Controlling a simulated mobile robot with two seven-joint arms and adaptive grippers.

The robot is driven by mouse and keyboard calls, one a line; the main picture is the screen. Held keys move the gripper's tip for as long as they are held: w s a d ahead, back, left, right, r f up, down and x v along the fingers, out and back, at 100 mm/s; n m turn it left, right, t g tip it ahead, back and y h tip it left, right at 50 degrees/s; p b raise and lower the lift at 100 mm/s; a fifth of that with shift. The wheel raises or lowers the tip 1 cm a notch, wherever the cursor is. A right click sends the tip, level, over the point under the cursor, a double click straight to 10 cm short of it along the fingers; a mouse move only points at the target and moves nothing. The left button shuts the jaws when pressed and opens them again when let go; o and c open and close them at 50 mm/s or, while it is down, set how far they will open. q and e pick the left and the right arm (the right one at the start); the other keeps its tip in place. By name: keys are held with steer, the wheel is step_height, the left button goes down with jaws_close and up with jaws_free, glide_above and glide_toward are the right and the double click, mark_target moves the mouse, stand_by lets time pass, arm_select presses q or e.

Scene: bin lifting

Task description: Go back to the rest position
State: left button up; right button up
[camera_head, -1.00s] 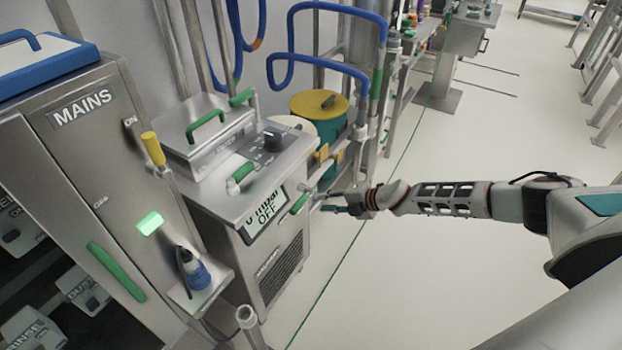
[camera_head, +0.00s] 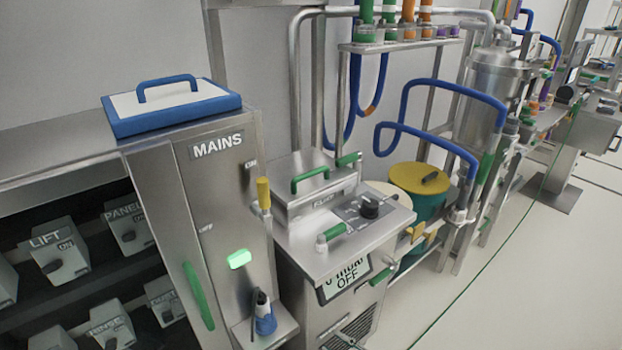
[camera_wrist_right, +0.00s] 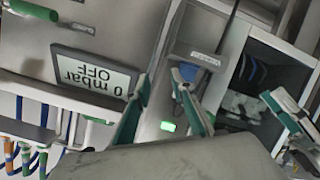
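My right gripper (camera_wrist_right: 162,82) shows in the right wrist view, with its two teal-padded fingers spread apart. No object is visible between them. Neither gripper shows in the head view. My left gripper is not clearly seen in either view. The MAINS cabinet (camera_head: 166,215) stands left of centre in the head view, with a green handle, a lit green light (camera_head: 239,259) and a yellow-topped lever (camera_head: 263,193). Beside it is a steel unit (camera_head: 320,262) whose display (camera_head: 344,279) reads OFF. This display (camera_wrist_right: 93,80) appears upside down in the right wrist view.
A blue-edged lid (camera_head: 172,106) lies on the cabinet top. Shelves with several labelled switch boxes (camera_head: 58,250) are at the left. A yellow-lidded teal drum (camera_head: 419,178), pipes and blue hoses (camera_head: 445,87) stand at the right.

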steer(key=s+d+f+m+h, duration=0.2)
steer(key=s+d+m+h, duration=0.1)
steer(key=s+d, duration=0.3)
steer(key=s+d+f+m+h, duration=0.2)
steer(key=s+d+m+h, duration=0.1)
steer(key=s+d+m, duration=0.3)
steer(key=shift+s+d, duration=0.4)
steer(key=shift+d, duration=0.5)
